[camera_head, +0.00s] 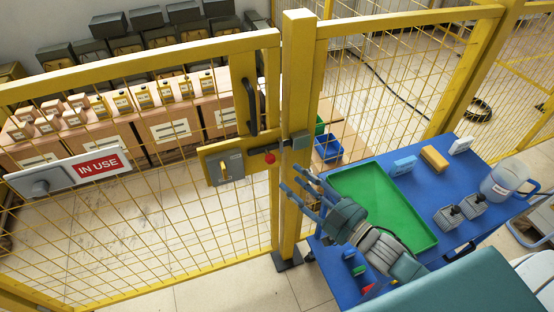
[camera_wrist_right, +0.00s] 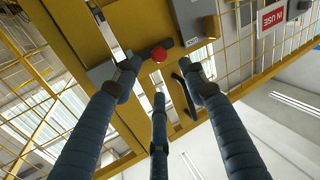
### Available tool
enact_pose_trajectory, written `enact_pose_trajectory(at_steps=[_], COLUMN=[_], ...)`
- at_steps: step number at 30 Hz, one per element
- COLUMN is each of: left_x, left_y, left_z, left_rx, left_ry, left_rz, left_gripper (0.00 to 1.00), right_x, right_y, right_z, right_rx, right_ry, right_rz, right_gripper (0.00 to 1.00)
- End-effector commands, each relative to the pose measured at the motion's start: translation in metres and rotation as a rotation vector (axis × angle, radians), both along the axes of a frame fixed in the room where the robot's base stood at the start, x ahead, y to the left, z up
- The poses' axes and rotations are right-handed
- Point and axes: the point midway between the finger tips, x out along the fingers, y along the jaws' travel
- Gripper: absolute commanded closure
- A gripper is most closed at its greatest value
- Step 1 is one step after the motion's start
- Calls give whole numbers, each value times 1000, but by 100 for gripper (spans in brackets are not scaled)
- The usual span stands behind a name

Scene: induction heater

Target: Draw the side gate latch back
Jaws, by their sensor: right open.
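The side gate latch is a dark bar with a red knob (camera_head: 270,158) on the yellow gate, beside a grey lock box (camera_head: 230,166). The bar points right to a grey keeper (camera_head: 300,140) on the post; I cannot tell how far it sits inside. My right gripper (camera_head: 308,188) is open and empty, below and right of the knob, apart from it in the head view. In the right wrist view, the gripper's three spread fingers (camera_wrist_right: 160,78) point toward the red knob (camera_wrist_right: 159,54), which shows between the two outer fingertips. My left gripper is out of view.
A black gate handle (camera_head: 249,105) stands above the latch. The yellow post (camera_head: 296,75) is close to my right fingers. A blue table (camera_head: 425,190) with a green tray (camera_head: 419,232) lies beneath my right arm. An IN USE sign (camera_head: 98,165) hangs left.

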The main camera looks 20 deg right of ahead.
Motion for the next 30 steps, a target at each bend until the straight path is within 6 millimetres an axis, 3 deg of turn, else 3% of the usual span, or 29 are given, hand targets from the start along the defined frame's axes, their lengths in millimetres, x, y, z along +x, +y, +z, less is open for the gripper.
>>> enact_pose_trajectory(at_steps=[6,12,25,26,30], left_x=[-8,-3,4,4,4], left_y=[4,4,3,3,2], left_z=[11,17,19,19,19], left_rx=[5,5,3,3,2], left_ry=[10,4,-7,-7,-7], left_rz=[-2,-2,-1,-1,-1], left_gripper=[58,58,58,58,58], right_x=[41,68,78,78,78], right_y=[17,29,34,34,34], right_z=[4,2,0,0,0], right_rx=[0,0,-2,-2,-2], right_ry=[-3,0,1,1,1], right_rz=[-2,-2,-1,-1,-1], right_gripper=[58,58,58,60,88])
